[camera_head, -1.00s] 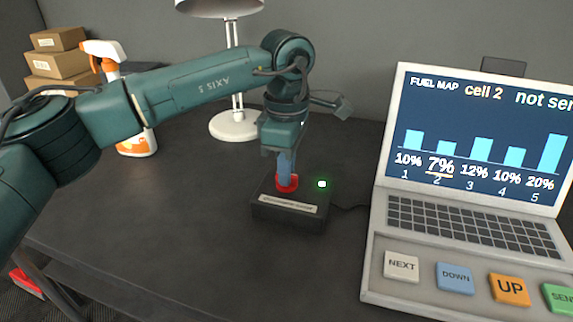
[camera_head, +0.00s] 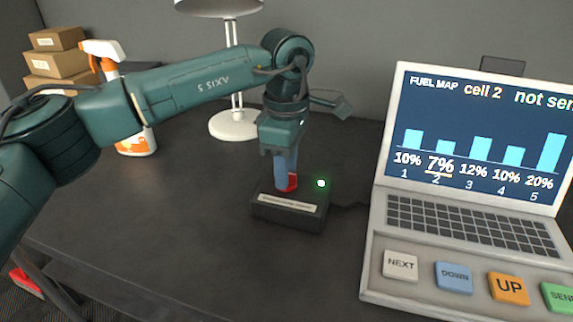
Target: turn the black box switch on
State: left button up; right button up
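The black box (camera_head: 265,212) sits on the dark desk with a pale label on its front. Its small green light (camera_head: 321,183) is lit. A red part (camera_head: 292,182) on its top, seemingly the switch, is partly hidden by my gripper. My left gripper (camera_head: 285,185) points down from the wrist, its blue fingers right at the red part, mostly on its left side in the picture. The fingers overlap in this view, so their gap and any contact are unclear. My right gripper is out of view.
A laptop-like console (camera_head: 380,245) with a fuel map screen and large keys stands close on the right. A lamp (camera_head: 233,125), a spray bottle (camera_head: 137,143) and cardboard boxes (camera_head: 57,64) stand behind. The desk left of the black box is clear.

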pick_arm(q)
notch_tip(320, 180, up, 13)
jog(key=shift+p, duration=0.3)
jog(key=shift+s, duration=0.1)
dwell(0.4)
